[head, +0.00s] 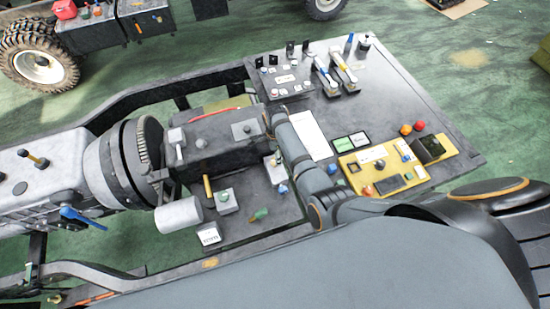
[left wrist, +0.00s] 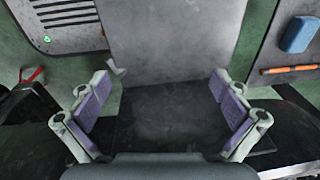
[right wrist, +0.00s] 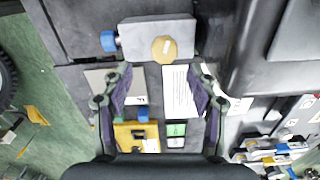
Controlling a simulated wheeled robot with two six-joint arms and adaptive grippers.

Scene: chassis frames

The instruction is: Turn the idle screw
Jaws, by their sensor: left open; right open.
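In the right wrist view a pale grey block (right wrist: 158,40) has a blue knob (right wrist: 108,41) on its left end and a round tan knob (right wrist: 164,48) on its near face. I cannot tell which knob is the idle screw. My right gripper (right wrist: 160,76) is open and empty, its fingertips just below the block in that view, with the tan knob roughly between their lines. In the head view my right arm covers part of this area; a blue knob (head: 282,188) shows below it. My left gripper (left wrist: 157,82) is open and empty over a dark flat surface.
A yellow panel (head: 408,184), a white sheet (head: 311,135) and two small cards (head: 350,142) lie on the grey bench plate (head: 405,92). Two levers (head: 343,68) stand at the back. A large cylindrical housing (head: 105,170) is at the left.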

